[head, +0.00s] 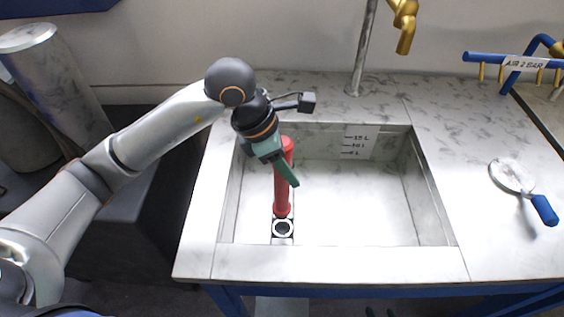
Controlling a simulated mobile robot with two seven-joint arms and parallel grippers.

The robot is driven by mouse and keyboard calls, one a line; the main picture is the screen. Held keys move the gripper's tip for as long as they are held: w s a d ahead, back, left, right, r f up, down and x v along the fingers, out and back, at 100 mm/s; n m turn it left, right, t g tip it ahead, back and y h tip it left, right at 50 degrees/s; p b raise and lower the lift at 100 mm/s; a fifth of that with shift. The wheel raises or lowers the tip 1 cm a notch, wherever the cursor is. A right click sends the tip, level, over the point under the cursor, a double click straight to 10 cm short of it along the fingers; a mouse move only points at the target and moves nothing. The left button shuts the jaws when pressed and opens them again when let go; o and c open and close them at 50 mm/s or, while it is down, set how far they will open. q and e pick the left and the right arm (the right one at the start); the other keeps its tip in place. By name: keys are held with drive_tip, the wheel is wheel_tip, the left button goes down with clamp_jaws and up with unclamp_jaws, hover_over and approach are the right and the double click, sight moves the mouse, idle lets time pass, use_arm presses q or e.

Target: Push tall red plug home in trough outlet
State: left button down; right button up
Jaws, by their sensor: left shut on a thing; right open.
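The tall red plug (282,192) is upright with a slight tilt inside the pale trough (360,205), on its left side. My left gripper (286,172) is shut on the upper part of the plug, and its green fingers hide some of it. The trough outlet (282,228) is a pale ring with a dark opening in a dark patterned square. The plug's lower end shows just behind the ring, not in its opening; its height above the floor cannot be told. Two dark green tips of my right gripper (380,312) show apart at the bottom edge, empty.
A brass tap (405,25) on a steel pipe stands behind the trough. A round strainer with a blue handle (543,210) lies on the right counter. A blue pipe with brass valves (505,62) is at the far right. The trough's right half is clear.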

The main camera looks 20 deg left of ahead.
sight(289, 186)
use_arm(q)
drive_tip(key=shift+f, duration=0.3)
use_arm(e)
drive_tip(key=shift+w+f, duration=0.1)
drive_tip(key=shift+w, duration=0.05)
drive_tip(key=shift+f, duration=0.15)
use_arm(q)
wheel_tip(289, 186, down, 4)
drive_tip(key=b, duration=0.4)
drive_tip(key=shift+f+b, duration=0.45)
drive_tip(key=shift+b, duration=0.25)
use_arm(e)
drive_tip(key=a+f, duration=0.1)
drive_tip(key=w+a+f, duration=0.1)
drive_tip(key=shift+f+n, duration=0.3)
drive_tip(key=shift+f, duration=0.05)
drive_tip(key=shift+f, duration=0.25)
